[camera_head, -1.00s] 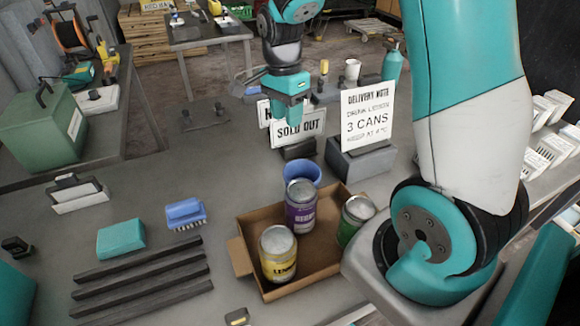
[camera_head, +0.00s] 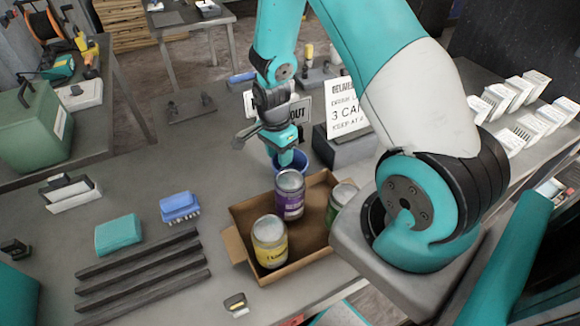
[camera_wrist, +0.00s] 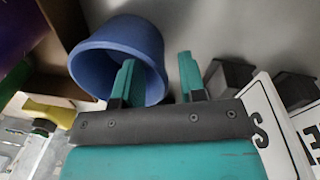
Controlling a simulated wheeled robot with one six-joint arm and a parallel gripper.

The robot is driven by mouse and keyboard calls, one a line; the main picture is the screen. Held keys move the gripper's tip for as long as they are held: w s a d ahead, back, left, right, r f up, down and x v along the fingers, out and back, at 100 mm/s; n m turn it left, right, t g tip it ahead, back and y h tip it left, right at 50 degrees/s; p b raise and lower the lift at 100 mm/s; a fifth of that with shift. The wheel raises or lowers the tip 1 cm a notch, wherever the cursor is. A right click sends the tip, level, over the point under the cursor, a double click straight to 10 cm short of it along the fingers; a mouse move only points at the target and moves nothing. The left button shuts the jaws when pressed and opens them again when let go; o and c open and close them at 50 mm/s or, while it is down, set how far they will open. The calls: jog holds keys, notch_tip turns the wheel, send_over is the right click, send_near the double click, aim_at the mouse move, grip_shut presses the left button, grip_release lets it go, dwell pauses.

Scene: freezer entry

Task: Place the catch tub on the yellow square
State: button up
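The catch tub, a small blue round tub (camera_head: 300,164), stands on the grey worktop just behind the cardboard tray. In the wrist view the blue tub (camera_wrist: 88,68) fills the upper left, its open mouth facing me. My gripper (camera_head: 286,155) is down at the tub. In the wrist view my gripper (camera_wrist: 157,75) is open, with one finger inside the tub's mouth and the other outside, to the right of its wall. A gap shows between the outer finger and the wall. I see no yellow square in either view.
The cardboard tray (camera_head: 240,218) holds a purple can (camera_head: 290,197), a yellow can (camera_head: 269,243) and a green can (camera_head: 340,198). Signs on blocks, including the delivery note (camera_head: 345,105), stand close behind the tub. Dark bars (camera_head: 140,268), a teal block (camera_head: 117,235) and a blue brush (camera_head: 180,206) lie left.

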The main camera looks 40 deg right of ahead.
jog(key=shift+s+f, duration=0.15)
jog(key=shift+f, duration=1.2)
jog(key=shift+c, duration=0.5)
grip_shut()
jog(key=shift+r, duration=0.15)
notch_tip(320, 180, up, 20)
jog(key=b, duration=0.2)
jog(key=shift+b, duration=0.3)
